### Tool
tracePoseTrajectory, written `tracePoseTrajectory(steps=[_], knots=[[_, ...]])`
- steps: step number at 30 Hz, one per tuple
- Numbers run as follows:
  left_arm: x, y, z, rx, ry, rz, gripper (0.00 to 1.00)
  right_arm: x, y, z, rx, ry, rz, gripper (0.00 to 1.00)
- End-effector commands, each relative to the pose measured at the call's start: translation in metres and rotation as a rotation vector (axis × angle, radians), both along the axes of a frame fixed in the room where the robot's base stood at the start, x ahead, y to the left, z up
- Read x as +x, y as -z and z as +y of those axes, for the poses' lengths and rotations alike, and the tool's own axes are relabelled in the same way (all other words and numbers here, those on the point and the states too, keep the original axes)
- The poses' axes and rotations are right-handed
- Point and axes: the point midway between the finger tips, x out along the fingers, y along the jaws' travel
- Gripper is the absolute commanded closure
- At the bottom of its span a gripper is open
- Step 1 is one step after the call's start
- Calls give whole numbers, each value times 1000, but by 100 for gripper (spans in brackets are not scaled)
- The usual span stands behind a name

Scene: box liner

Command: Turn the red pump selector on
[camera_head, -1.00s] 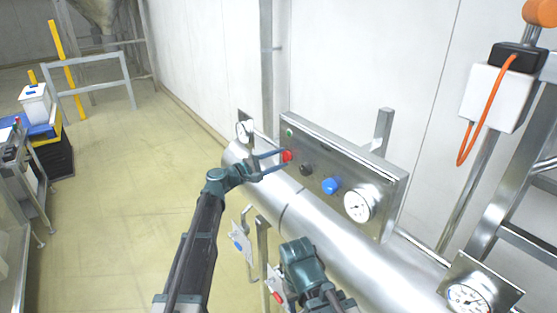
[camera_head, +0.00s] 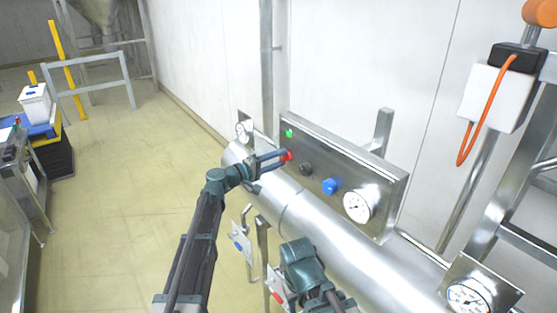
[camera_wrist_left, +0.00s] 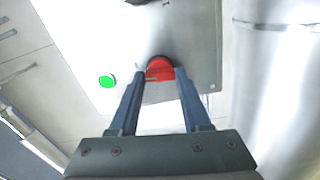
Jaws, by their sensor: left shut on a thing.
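The red pump selector (camera_head: 287,156) is a round red knob on the left part of the steel panel (camera_head: 352,155). It also shows in the left wrist view (camera_wrist_left: 160,69), between the fingertips. My left gripper (camera_head: 282,156) is shut on the red selector, with one finger on each side of it; it also shows in the left wrist view (camera_wrist_left: 160,76). A green lamp (camera_head: 289,133) near the selector is bright; it glows in the left wrist view too (camera_wrist_left: 107,80). My right gripper (camera_head: 303,262) hangs low before the pipe, and its fingertips cannot be made out.
To the right on the panel are a black knob (camera_head: 306,169), a blue knob (camera_head: 330,186) and a round gauge (camera_head: 360,203). A thick steel pipe (camera_head: 335,240) runs below the panel. A ladder-like steel frame stands at the right.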

Motion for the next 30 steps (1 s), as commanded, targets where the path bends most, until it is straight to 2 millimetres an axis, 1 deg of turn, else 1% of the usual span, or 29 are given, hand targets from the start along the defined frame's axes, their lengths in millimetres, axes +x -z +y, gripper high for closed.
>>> tracePoseTrajectory(steps=[6,12,19,30], knots=[[-1,1,0,84,0,-110,100,0,0,0,0,0,0,50],[-1,1,0,132,0,-176,100,0,0,0,0,0,0,50],[-1,1,0,155,0,-209,100,0,0,0,0,0,0,50],[-1,1,0,160,1,-214,100,0,0,0,0,0,0,50]])
